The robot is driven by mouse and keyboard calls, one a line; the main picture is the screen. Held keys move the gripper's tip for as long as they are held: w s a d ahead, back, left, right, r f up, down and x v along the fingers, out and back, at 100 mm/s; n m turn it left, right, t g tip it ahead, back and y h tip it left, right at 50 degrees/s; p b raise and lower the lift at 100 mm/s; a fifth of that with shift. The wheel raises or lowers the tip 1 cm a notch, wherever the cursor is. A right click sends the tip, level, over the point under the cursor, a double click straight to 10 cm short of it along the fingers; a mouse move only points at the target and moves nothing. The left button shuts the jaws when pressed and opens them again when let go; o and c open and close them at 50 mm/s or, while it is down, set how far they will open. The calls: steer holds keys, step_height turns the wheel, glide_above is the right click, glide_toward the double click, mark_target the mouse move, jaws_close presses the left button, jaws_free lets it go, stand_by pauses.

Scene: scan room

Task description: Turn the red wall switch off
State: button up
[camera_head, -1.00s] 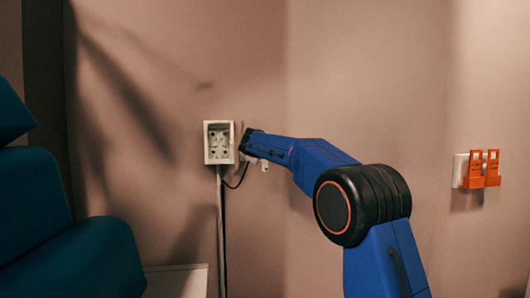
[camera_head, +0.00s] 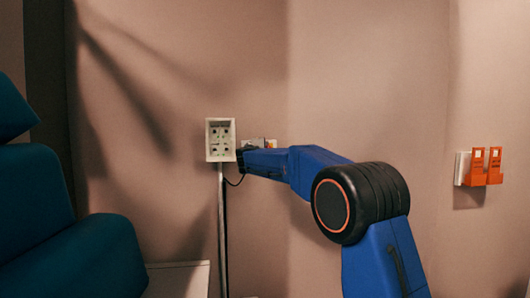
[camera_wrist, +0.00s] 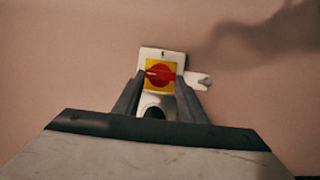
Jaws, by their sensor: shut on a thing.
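The red wall switch (camera_wrist: 160,75) is a red rotary knob on a yellow plate, on a white box fixed to the wall. In the wrist view its handle lies about level. My gripper (camera_wrist: 161,79) has its two dark fingers on either side of the knob and is shut on it. The contact itself is small and hard to see. The knob and my fingertips are hidden there.
A white socket box (camera_head: 233,140) with a conduit below it is just left of my arm's end. Orange holders (camera_head: 474,168) hang on the wall at right. A teal padded chair (camera_head: 60,235) and a white surface (camera_head: 180,278) stand at lower left.

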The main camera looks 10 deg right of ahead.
steer(key=shift+f, duration=0.1)
stand_by(0.3)
steer(key=o, duration=1.1)
steer(key=shift+c, duration=0.2)
steer(key=v, duration=1.7)
steer(key=shift+s, duration=0.2)
